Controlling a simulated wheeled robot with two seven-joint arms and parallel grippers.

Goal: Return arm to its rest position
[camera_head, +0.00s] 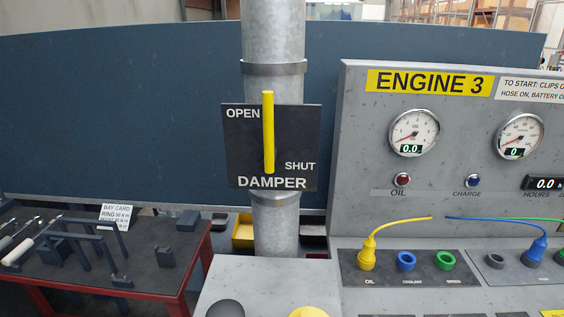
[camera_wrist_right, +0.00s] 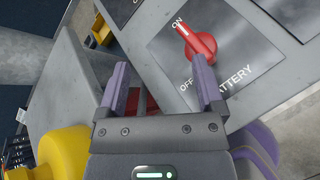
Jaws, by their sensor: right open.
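My right gripper (camera_wrist_right: 163,76) shows in the right wrist view. Its two purple-grey fingers are apart with nothing between them. The red battery knob (camera_wrist_right: 203,48) is beyond the fingertips, toward the upper right, on a grey panel marked ON, OFF and BATTERY. Its pointer end with a white line is at ON. A gap seems to lie between the knob and the fingers, but the exact distance is hard to tell. Neither gripper nor arm shows in the head view.
A grey ENGINE 3 console (camera_head: 460,150) with gauges and coloured plugs stands at the right. A metal pipe carries the DAMPER plate (camera_head: 240,165), its yellow lever (camera_head: 268,132) upright. A tool table (camera_head: 150,255) is at the left. A yellow rounded object (camera_wrist_right: 62,150) is close to the right gripper.

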